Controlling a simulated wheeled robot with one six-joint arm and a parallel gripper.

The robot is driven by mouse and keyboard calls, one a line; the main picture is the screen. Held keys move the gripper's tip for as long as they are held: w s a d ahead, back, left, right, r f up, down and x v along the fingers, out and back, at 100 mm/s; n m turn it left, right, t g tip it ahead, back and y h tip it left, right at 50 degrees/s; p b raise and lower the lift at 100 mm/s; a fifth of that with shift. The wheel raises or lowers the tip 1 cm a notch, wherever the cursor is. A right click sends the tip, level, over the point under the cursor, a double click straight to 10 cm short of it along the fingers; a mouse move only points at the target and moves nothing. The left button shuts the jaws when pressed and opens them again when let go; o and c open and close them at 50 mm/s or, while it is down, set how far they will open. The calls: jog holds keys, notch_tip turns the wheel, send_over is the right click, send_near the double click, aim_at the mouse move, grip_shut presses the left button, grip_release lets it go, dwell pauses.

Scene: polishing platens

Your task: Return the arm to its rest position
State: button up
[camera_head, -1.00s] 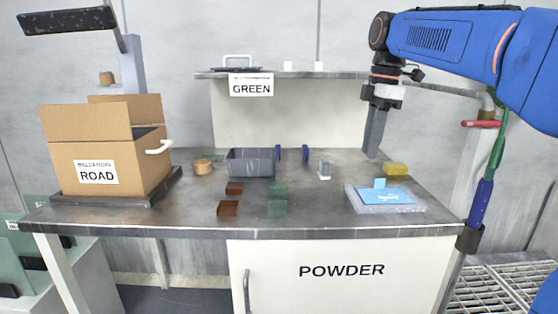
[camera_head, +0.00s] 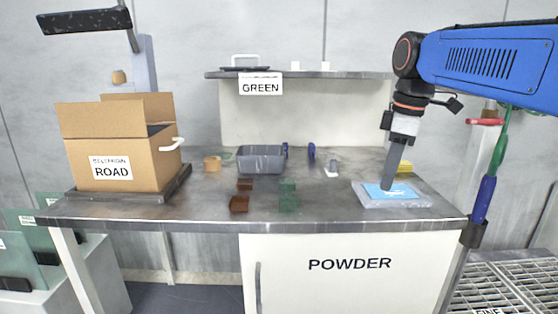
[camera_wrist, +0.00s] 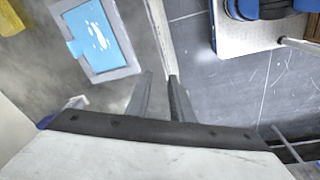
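A light-blue tab (camera_wrist: 75,47) shows at the sheet's edge.
A GREEN shelf (camera_head: 310,75) stands behind.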

jog(key=s+d+f+m+t, duration=0.3)
jog(key=s+f+m, duration=1)
jog(key=s+f, duration=0.7)
notch_tip(320, 180, down, 3)
jog(key=shift+s+d+f+h, duration=0.1)
jog(key=shift+s+d+h, duration=0.1)
jog(key=shift+d+h, duration=0.3)
